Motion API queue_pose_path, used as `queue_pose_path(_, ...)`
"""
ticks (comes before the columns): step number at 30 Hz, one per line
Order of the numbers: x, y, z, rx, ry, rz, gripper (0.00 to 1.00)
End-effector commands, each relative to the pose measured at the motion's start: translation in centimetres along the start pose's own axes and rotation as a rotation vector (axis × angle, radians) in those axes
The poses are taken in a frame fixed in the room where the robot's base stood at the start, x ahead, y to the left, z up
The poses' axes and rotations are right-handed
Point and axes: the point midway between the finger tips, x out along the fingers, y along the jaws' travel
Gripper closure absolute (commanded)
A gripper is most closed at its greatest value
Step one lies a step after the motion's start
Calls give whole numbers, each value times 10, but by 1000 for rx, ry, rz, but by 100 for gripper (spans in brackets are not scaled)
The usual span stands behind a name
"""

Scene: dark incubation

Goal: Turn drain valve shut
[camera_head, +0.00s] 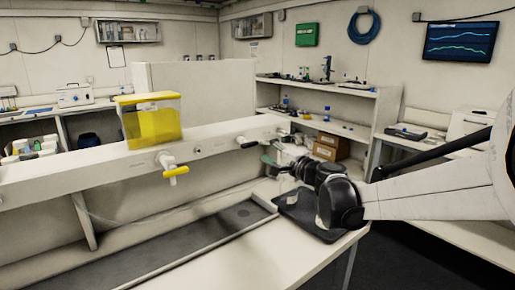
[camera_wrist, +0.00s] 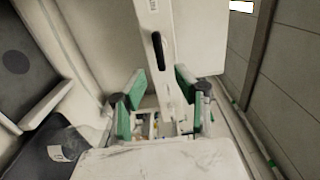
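A white drain valve (camera_head: 167,160) with a yellow lever handle (camera_head: 177,172) sticks out from the front of a long white beam, below a yellow tank. My gripper (camera_head: 272,160) is near the beam's right end, well to the right of the first valve and close to the second fitting. In the wrist view my gripper (camera_wrist: 158,98) has its green-padded fingers spread wide, with no object held between them.
The yellow tank (camera_head: 152,121) stands on the white beam (camera_head: 95,165). Below is a dark recessed trough (camera_head: 190,245) in the bench. A dark mat (camera_head: 305,215) lies under my arm. Shelves with bottles and cardboard boxes (camera_head: 328,147) stand behind my gripper.

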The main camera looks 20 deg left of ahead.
Motion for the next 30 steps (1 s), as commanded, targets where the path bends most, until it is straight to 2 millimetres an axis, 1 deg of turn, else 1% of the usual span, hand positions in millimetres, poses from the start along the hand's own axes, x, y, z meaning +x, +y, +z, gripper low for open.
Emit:
queue_pose_path(1,-9,0,0,0,1,0,70)
queue_pose_path(3,-19,0,0,0,2,0,70)
queue_pose_path(7,-32,0,0,0,1,0,70)
queue_pose_path(10,-36,0,0,0,0,0,70)
queue_pose_path(20,-38,0,0,0,0,0,70)
queue_pose_path(23,-42,-1,1,-12,1,9,70)
queue_pose_path(26,-57,-4,2,-54,4,41,70)
queue_pose_path(29,-83,-7,6,-124,6,98,70)
queue_pose_path(30,-95,-8,8,-157,7,127,70)
